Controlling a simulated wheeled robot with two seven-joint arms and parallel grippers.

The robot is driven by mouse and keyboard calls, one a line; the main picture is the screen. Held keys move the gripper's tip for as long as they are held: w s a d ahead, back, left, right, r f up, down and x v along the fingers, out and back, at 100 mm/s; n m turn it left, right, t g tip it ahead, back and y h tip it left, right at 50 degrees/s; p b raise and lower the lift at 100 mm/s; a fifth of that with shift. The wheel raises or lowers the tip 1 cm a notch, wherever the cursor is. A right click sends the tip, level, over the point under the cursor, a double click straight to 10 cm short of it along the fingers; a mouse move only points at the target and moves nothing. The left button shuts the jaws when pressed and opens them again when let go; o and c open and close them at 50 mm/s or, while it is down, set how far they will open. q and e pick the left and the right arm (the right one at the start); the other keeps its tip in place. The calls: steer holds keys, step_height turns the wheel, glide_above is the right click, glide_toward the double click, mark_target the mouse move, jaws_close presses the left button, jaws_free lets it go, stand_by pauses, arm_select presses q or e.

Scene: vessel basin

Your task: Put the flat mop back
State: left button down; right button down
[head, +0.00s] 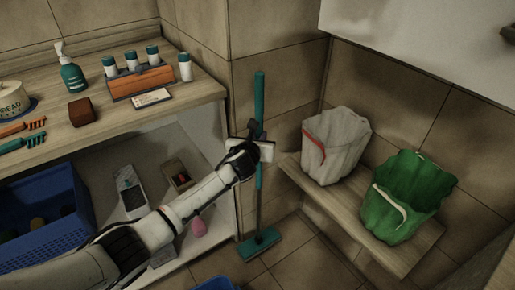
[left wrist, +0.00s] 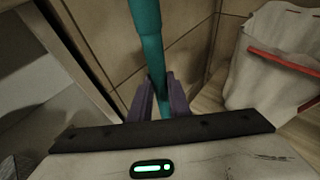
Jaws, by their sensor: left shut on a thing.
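The flat mop (head: 259,100) has a teal handle and a flat teal head (head: 260,243). It stands nearly upright in the corner by the tiled wall, with its head at the floor. My left gripper (head: 258,140) is shut on the handle at about mid-height. In the left wrist view the teal handle (left wrist: 146,30) runs down between the purple fingers of my left gripper (left wrist: 154,98). The stretch of handle behind the gripper is hidden. Any holder or clip on the wall is hidden or cannot be made out. My right gripper is not in view.
A wooden shelf (head: 290,170) at right holds a white bag-like bin (head: 345,147) and a green one (head: 405,190). At left, a wooden counter (head: 205,88) carries bottles and an orange box (head: 140,83). A blue crate (head: 45,235) stands below. Some floor is free around the mop head.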

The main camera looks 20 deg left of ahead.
arm_select(q)
step_height(320, 180, down, 4)
steer(key=shift+w+a+f+b, duration=0.1)
steer(key=shift+w+a+b, duration=0.05)
steer(key=shift+b, duration=0.8)
steer(key=c, duration=2)
jaws_free()
steer(key=shift+f, duration=0.25)
steer(key=o, duration=0.3)
steer(key=shift+o, duration=0.2)
